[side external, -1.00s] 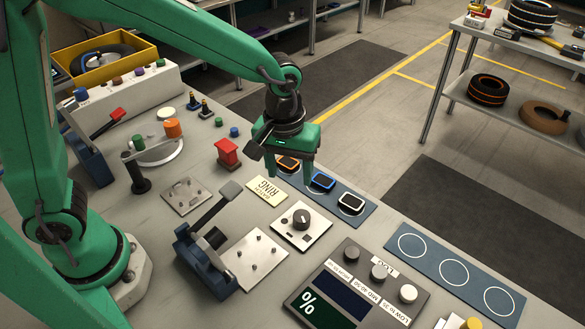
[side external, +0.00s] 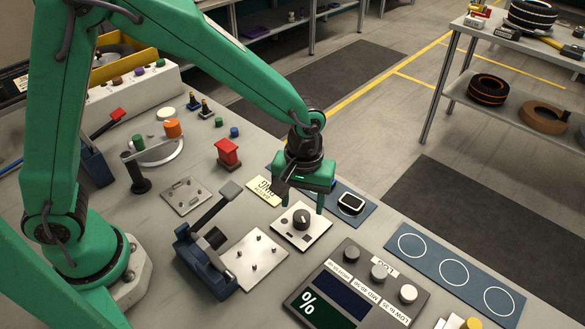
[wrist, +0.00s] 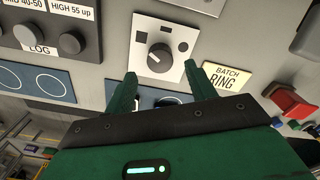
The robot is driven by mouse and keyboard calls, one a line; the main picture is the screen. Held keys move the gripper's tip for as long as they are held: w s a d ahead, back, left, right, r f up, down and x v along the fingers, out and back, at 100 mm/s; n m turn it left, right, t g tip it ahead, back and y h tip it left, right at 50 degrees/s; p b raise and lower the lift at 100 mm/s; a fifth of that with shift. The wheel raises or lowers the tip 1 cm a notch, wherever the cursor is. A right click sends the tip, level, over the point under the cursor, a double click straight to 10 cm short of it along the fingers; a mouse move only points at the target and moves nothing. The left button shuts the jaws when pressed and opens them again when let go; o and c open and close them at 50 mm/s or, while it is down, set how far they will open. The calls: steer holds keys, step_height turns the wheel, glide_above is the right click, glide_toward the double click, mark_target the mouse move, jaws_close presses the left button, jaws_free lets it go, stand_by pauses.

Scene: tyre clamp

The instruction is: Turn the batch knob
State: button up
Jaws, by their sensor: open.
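The batch knob (side external: 301,219) is a dark round knob on a white square plate (side external: 314,234), with small dark shape marks around it. In the wrist view the knob (wrist: 159,57) lies ahead of the fingertips, between their lines.
A lever clamp (side external: 207,250) stands to the left. A display panel with LOG buttons (side external: 350,290) is in front on the right. A red block (side external: 228,153) stands further back.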

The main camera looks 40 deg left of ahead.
mark_target(302, 215)
steer(key=shift+f, duration=2.3)
steer(key=c, duration=1)
